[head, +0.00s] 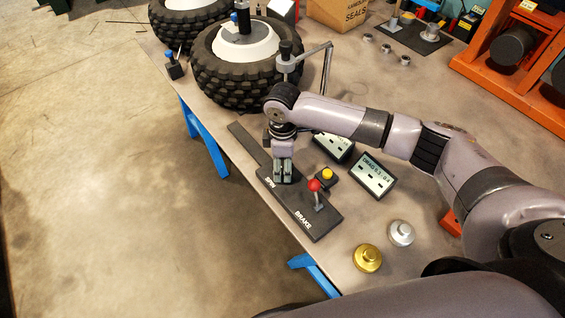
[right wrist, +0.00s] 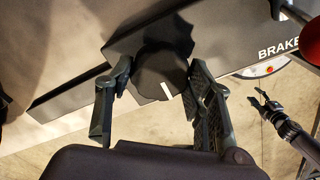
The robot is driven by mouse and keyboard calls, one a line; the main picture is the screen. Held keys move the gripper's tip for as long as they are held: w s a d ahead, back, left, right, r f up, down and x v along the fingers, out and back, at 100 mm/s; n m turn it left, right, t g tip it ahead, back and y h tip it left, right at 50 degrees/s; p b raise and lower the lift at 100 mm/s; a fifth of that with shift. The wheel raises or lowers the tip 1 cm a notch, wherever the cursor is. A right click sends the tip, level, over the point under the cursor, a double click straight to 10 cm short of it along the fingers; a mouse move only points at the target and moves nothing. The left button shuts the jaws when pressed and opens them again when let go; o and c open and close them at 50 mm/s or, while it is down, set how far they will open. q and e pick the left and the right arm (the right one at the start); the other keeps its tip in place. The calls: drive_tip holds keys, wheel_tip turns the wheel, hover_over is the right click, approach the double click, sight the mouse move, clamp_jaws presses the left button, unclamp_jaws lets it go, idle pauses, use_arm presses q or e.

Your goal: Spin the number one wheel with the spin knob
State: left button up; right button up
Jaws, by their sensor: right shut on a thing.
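The spin knob (right wrist: 163,76) is dark and round with a white mark, on a black panel lettered SPIN and BRAKE (head: 318,222). My right gripper (head: 284,178) points down over the SPIN end, with its fingers on both sides of the knob and shut on it. In the right wrist view the fingers (right wrist: 157,80) flank the knob. One black tyre with a white hub (head: 258,48) stands on the bench behind the gripper, another (head: 185,18) farther back. I read no wheel number. A small dark arm end, apparently my left gripper (right wrist: 262,100), shows in the wrist view; its fingers are unclear.
Two small displays (head: 372,176) sit to the right. Gold (head: 367,258) and silver (head: 401,233) weights lie nearer. A metal bracket (head: 327,68) rises by the near tyre.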

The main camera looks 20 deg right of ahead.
drive_tip(key=shift+c, duration=0.9)
drive_tip(key=shift+r+m+p, duration=0.2)
drive_tip(key=shift+m+p, duration=0.2)
drive_tip(key=shift+p, duration=0.45)
drive_tip(key=m+p, duration=0.7)
drive_tip(key=p, duration=0.2)
drive_tip(key=shift+m, duration=0.3)
drive_tip(key=shift+w+f+m+p, duration=0.1)
drive_tip(key=shift+m+p, duration=1.5)
drive_tip(key=shift+m, duration=0.3)
drive_tip(key=o, duration=1.2)
drive_tip(key=shift+f, duration=0.1)
drive_tip(key=shift+c, duration=0.2)
